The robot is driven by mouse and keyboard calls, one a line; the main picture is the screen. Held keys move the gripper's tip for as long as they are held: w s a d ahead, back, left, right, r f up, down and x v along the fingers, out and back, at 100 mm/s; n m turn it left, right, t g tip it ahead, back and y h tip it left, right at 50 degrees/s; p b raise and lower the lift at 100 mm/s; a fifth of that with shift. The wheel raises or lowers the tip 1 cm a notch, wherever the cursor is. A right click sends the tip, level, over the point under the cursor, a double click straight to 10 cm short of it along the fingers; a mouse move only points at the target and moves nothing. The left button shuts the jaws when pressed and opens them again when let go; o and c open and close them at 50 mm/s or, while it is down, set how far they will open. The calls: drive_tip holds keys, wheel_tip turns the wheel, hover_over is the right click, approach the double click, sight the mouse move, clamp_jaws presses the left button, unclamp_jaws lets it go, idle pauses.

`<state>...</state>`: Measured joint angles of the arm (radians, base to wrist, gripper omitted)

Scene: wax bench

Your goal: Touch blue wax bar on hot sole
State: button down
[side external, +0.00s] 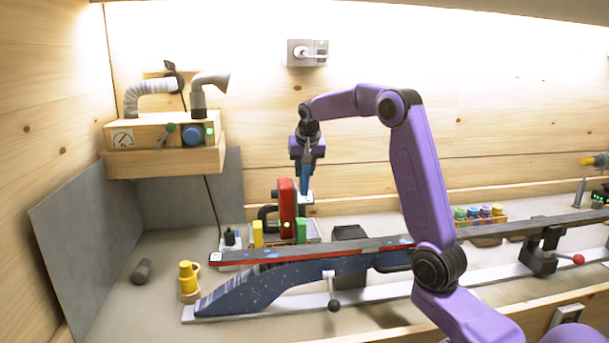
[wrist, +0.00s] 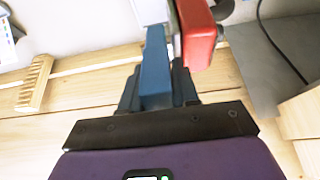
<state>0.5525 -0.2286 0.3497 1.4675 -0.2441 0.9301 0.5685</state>
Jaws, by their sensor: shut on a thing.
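My gripper (side external: 306,160) points down above the bench and is shut on the blue wax bar (side external: 305,179). In the wrist view the bar (wrist: 156,68) stands between the fingers (wrist: 157,92) and reaches out past them. The red iron (side external: 286,205) stands upright in its holder on the bench, with a green light low on it. Its pale metal sole (side external: 306,199) is at the lower end of the bar. In the wrist view the bar's far end meets the edge of the sole (wrist: 151,10) in the picture; I cannot tell whether they touch.
A ski (side external: 330,251) lies along the vise supports in front of the iron. Yellow (side external: 258,233) and green (side external: 301,230) bars stand beside the iron. A wooden box with a hose and funnel (side external: 165,135) is at the back left. A brush (wrist: 34,84) shows in the wrist view.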

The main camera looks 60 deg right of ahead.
drive_tip(key=shift+w+a, duration=0.75)
drive_tip(key=shift+w, duration=0.05)
idle(2.0)
wheel_tip(320, 180, up, 9)
drive_tip(key=s+d, duration=0.2)
drive_tip(key=s, duration=0.1)
drive_tip(key=shift+d, duration=0.4)
idle(0.7)
